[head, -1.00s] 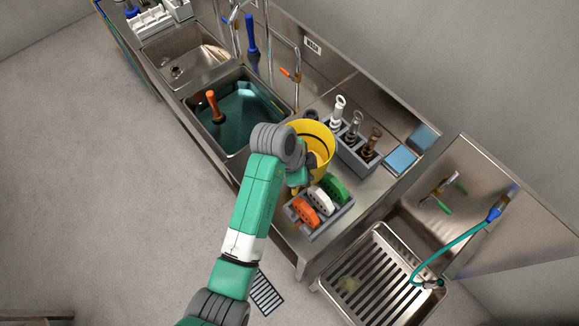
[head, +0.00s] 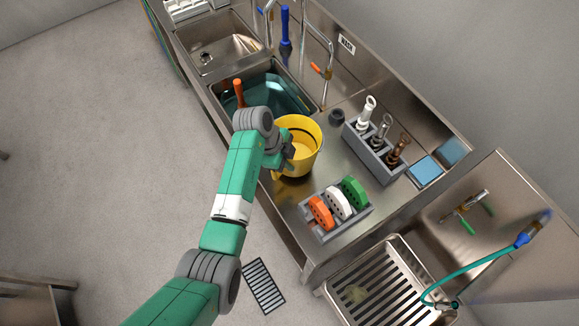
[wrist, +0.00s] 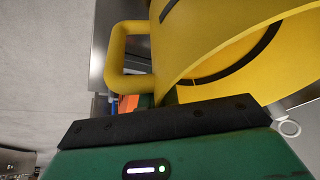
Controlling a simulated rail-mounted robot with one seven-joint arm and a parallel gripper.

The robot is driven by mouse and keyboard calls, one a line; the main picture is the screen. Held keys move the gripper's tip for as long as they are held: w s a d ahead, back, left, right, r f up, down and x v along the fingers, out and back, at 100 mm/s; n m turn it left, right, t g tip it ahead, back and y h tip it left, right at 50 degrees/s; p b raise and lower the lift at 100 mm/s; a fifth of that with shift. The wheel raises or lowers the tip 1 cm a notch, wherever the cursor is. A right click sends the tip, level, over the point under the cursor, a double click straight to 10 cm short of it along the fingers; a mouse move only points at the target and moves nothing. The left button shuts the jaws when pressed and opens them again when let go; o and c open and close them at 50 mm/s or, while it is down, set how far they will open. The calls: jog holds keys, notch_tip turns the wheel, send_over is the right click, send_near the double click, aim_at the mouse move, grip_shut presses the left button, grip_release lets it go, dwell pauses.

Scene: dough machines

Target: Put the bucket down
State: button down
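The yellow bucket (head: 306,163) is upright or nearly so over the steel counter, just right of the water-filled sink. I cannot tell whether its base touches the counter. My gripper (head: 286,152) is at the bucket's near left side and appears shut on its wall. In the wrist view, the bucket (wrist: 215,50) fills the upper right, with its handle (wrist: 116,55) sticking out to the left. The dark edge of my gripper (wrist: 175,118) lies across the bucket's wall there; the fingertips are hidden.
A grey rack with orange, white and green pieces (head: 338,203) stands in front right of the bucket. A grey holder with several upright tools (head: 372,152) and a small dark cup (head: 337,117) are behind right. The sink (head: 264,88) is left. Bare counter (head: 335,165) lies between bucket and racks.

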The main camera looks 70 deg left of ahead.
jog(key=shift+f, duration=1.75)
jog(key=shift+f+b, duration=0.2)
jog(key=shift+b, duration=0.15)
jog(key=c, duration=1.6)
grip_release()
jog(key=shift+c, duration=0.2)
jog(key=p+v, duration=0.1)
jog(key=v, duration=1.1)
jog(key=shift+r, duration=0.25)
